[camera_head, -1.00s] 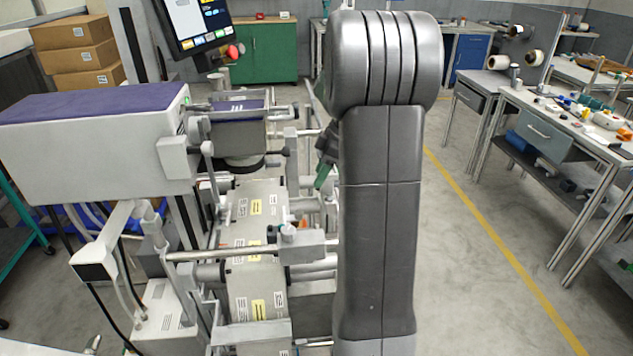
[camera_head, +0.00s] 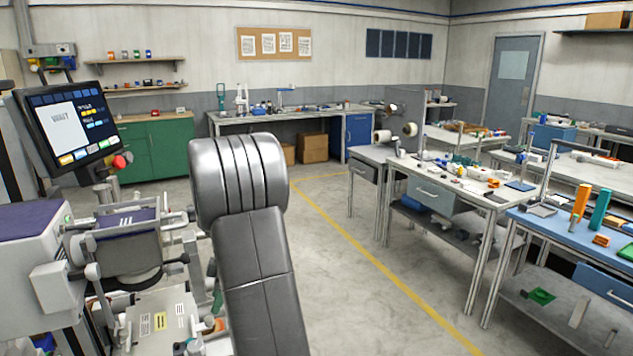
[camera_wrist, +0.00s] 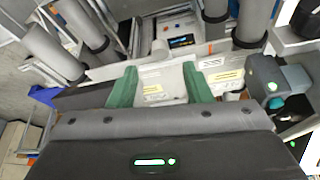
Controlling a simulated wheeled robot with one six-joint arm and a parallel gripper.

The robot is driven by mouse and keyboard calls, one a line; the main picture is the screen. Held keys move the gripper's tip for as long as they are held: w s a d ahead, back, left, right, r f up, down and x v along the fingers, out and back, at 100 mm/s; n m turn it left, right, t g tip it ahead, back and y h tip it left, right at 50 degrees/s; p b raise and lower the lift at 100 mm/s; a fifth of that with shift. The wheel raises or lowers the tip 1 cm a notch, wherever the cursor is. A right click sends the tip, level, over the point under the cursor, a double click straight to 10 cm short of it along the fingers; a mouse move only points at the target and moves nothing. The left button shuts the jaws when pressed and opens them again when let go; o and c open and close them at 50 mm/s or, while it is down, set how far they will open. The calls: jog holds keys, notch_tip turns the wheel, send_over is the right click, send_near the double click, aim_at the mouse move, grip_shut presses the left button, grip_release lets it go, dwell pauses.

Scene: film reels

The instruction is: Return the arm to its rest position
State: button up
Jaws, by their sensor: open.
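My gripper (camera_wrist: 161,88) shows in the wrist view with its two green fingers spread apart and nothing between them. Beyond the fingers is the pale, labelled body of the machine (camera_wrist: 185,78). In the head view my grey arm stands in the lower middle, in front of the machine (camera_head: 140,310) at the left. My gripper is not clearly visible in the head view, and the arm's lower part is cut off by the bottom edge.
A screen on a stand (camera_head: 70,125) rises at the left, close to my arm. Workbenches (camera_head: 440,190) with small parts line the right side. A blue-topped bench (camera_head: 570,235) stands nearer. The floor (camera_head: 365,290) between, with a yellow line, is clear.

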aim_at(212, 318)
jog(key=p+x, duration=0.1)
jog(key=x, duration=0.5)
jog(key=shift+f, duration=0.15)
jog(key=shift+w+d+p, duration=0.15)
jog(key=shift+d+p, duration=0.05)
jog(key=shift+p, duration=0.2)
jog(key=shift+w+d, duration=0.15)
jog(key=shift+d, duration=0.25)
